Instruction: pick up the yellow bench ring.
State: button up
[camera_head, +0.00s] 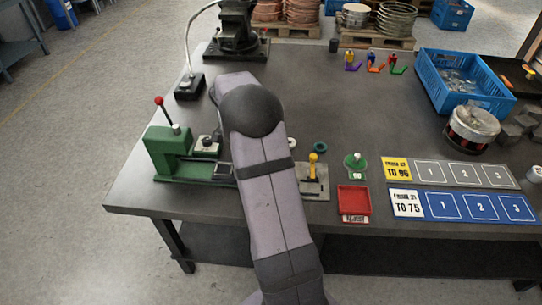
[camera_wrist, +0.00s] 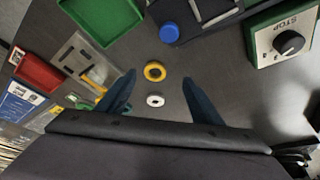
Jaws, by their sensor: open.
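The yellow bench ring (camera_wrist: 154,71) lies flat on the dark bench top in the wrist view. It sits between and slightly beyond the fingertips of my gripper (camera_wrist: 158,77), which is open and empty. A smaller white ring (camera_wrist: 155,100) lies between the fingers, nearer the palm. In the head view my arm hides the yellow ring and my gripper. A white ring (camera_head: 292,142) shows just at the arm's right edge there.
A grey plate with a yellow handle (camera_head: 313,165), a dark green ring (camera_head: 320,147) and a red tray (camera_head: 353,200) stand right of my arm. A green machine (camera_head: 170,157) stands left. In the wrist view, a green STOP box (camera_wrist: 285,42) and a green tray (camera_wrist: 105,20) flank the ring.

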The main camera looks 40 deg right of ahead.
jog(key=shift+d+f+m+p, duration=0.2)
jog(key=shift+d+f+m, duration=0.1)
jog(key=shift+d+f, duration=0.25)
jog(key=shift+d+f+m+p, duration=0.2)
jog(key=shift+d+f+m, duration=0.15)
jog(key=shift+d, duration=0.3)
jog(key=shift+s+p+x, duration=0.15)
jog(key=shift+p+x, duration=0.4)
jog(key=shift+x, duration=0.4)
jog(key=shift+s+p+x, duration=0.2)
jog(key=shift+p+x, duration=0.3)
jog(key=shift+x, duration=0.4)
jog(key=shift+d+f, duration=0.3)
jog(key=shift+f, duration=0.35)
jog(key=c, duration=1.2)
